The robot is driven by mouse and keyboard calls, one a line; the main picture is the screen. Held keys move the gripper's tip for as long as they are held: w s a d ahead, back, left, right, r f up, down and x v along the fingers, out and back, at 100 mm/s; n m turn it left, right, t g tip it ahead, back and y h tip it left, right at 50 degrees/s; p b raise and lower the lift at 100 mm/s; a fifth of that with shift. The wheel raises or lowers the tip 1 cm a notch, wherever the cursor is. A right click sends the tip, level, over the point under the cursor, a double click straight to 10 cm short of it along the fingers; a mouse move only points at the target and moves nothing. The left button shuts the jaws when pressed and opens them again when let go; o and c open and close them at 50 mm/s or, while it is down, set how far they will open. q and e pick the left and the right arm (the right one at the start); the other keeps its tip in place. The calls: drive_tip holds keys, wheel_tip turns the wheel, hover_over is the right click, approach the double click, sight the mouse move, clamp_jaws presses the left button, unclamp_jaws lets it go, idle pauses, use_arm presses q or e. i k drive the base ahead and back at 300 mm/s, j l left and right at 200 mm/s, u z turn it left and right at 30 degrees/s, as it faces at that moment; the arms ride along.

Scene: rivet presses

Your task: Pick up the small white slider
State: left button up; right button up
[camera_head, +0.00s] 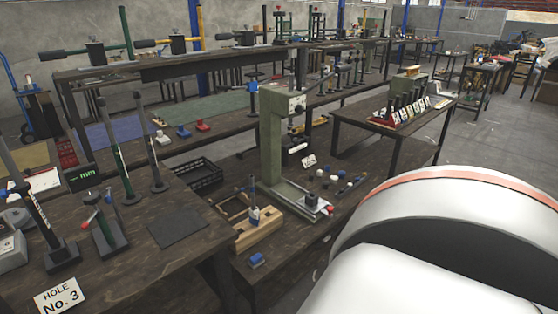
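A small white piece (162,137) lies on the long dark table at the middle left, in a row with a similar blue piece (183,131) and red piece (202,125). It looks like the white slider, but it is too small to be sure. Another small pale piece (158,121) lies just behind it. Neither of my grippers is in view. A large white link of my own arm with an orange band fills the lower right and hides the floor there.
A green press (271,145) stands on the middle table, with a wooden fixture (258,228) before it. A near-left table holds upright lever tools and a "HOLE No. 3" sign (62,296). A black crate (198,174) sits between.

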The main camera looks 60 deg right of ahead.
sight(255, 214)
drive_tip(key=z, duration=1.45)
drive_tip(key=l, duration=0.45)
drive_tip(key=i+u, duration=0.05)
